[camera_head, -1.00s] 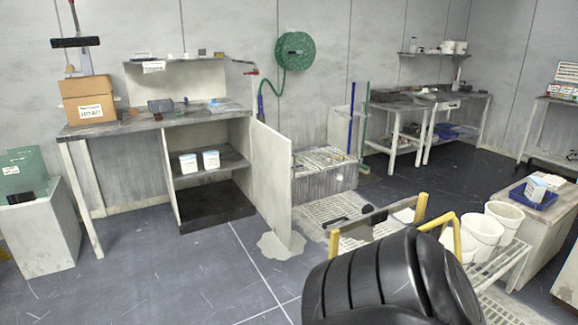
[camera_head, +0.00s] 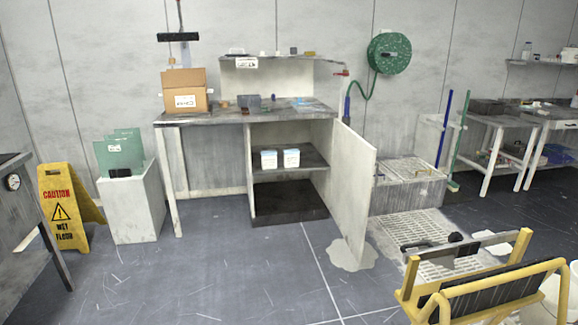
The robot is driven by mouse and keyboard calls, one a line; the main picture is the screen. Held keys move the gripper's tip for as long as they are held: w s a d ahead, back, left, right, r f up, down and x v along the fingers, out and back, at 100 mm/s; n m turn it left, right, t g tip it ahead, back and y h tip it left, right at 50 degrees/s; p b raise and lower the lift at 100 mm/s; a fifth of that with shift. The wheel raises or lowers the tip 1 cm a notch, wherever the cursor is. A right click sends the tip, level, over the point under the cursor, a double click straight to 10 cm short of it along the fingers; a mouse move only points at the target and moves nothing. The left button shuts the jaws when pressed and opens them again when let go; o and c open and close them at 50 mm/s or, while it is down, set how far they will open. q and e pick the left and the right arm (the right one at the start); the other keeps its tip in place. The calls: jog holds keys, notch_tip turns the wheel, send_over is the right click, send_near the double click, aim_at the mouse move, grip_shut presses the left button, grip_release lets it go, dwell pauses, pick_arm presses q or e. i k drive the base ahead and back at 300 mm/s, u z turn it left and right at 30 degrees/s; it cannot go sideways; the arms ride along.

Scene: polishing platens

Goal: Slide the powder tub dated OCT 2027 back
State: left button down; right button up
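Two white tubs with blue-edged labels stand side by side on the middle shelf (camera_head: 290,177) of the open cabinet under the bench. They are the left tub (camera_head: 268,159) and the right tub (camera_head: 291,158). They stand upright near the shelf's front. The print on their labels is too small to read, so I cannot tell which one is dated OCT 2027. Neither of my grippers shows in this view.
The cabinet door (camera_head: 355,190) stands open on the right, with a pale puddle (camera_head: 351,254) at its foot. A wet-floor sign (camera_head: 70,207) and a white block (camera_head: 133,208) stand left. A yellow-framed cart (camera_head: 490,290) is at lower right. Floor before the cabinet is clear.

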aim_at(269, 158)
jog(key=i, duration=3.45)
jog(key=z, duration=0.65)
jog(key=i, duration=0.55)
jog(key=z, duration=0.05)
